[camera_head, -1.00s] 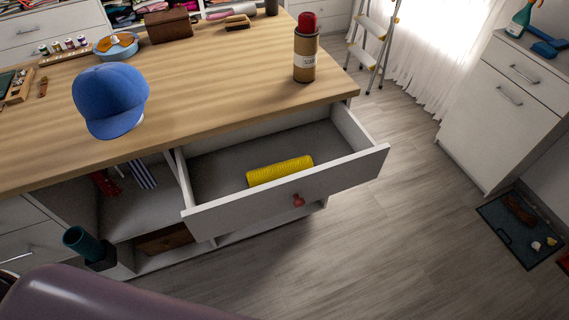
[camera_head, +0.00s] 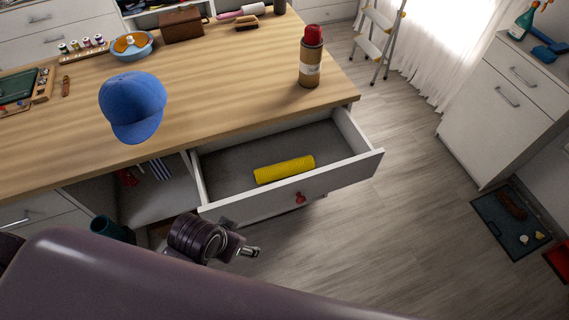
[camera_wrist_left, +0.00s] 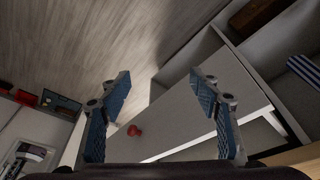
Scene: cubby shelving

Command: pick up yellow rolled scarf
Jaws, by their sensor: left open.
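The yellow rolled scarf (camera_head: 284,169) lies in the open drawer (camera_head: 345,172) of the wooden-topped counter, near its front panel. It is not visible in the left wrist view. My left gripper (camera_wrist_left: 160,115) is open and empty in the left wrist view, its two blue-padded fingers apart. Between them show the drawer front (camera_wrist_left: 190,125) and its red knob (camera_wrist_left: 133,131). In the head view part of my left arm and wrist is in front of the counter, below and left of the scarf. My right gripper is not in view.
A teal cylinder (camera_head: 110,229) sits by the open cubby left of the drawer.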

